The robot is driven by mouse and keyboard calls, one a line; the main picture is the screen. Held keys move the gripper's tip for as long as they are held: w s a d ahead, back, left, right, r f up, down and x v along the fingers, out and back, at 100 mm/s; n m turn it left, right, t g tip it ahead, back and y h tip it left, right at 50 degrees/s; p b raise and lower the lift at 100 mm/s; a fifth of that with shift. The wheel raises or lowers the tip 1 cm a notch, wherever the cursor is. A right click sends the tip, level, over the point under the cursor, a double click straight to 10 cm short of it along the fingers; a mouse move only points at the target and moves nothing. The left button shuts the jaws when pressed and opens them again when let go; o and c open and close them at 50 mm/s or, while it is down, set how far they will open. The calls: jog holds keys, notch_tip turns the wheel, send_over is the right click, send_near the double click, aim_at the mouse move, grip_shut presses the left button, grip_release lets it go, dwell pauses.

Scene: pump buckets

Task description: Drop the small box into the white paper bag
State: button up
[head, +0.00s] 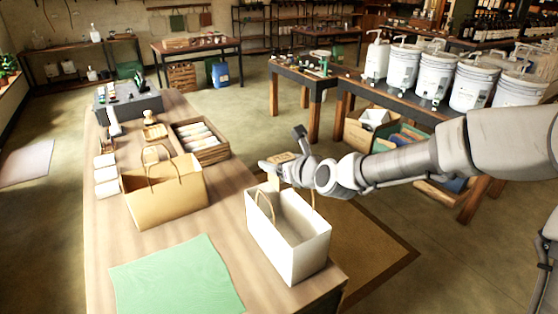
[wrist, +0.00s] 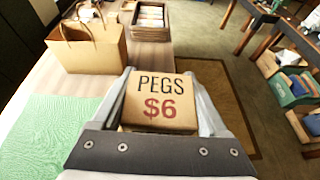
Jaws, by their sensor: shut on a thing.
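The small brown box marked "PEGS $6" (wrist: 160,102) sits between the fingers of my gripper (wrist: 165,90), which is shut on it. In the head view only a small part of the box (head: 281,158) shows behind my gripper (head: 272,165). The white paper bag (head: 305,250) stands upright and open on the near right part of the wooden table, with its handles up. My gripper appears just above the bag's far rim in the head view; its exact height over the opening is hard to tell. I cannot make out the bag in the wrist view.
A brown paper bag (head: 165,200) stands left of the white bag, and shows in the wrist view (wrist: 85,55). A green cloth (head: 178,278) lies at the table's near side. A wooden crate of rolls (head: 203,150) is farther back. White pump buckets (head: 433,75) stand on another table.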

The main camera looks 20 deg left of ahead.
jog(key=o, duration=1.2)
jog(key=shift+o, duration=0.2)
jog(key=p+v, duration=0.4)
jog(key=v, duration=1.3)
jog(key=shift+s+r, duration=0.15)
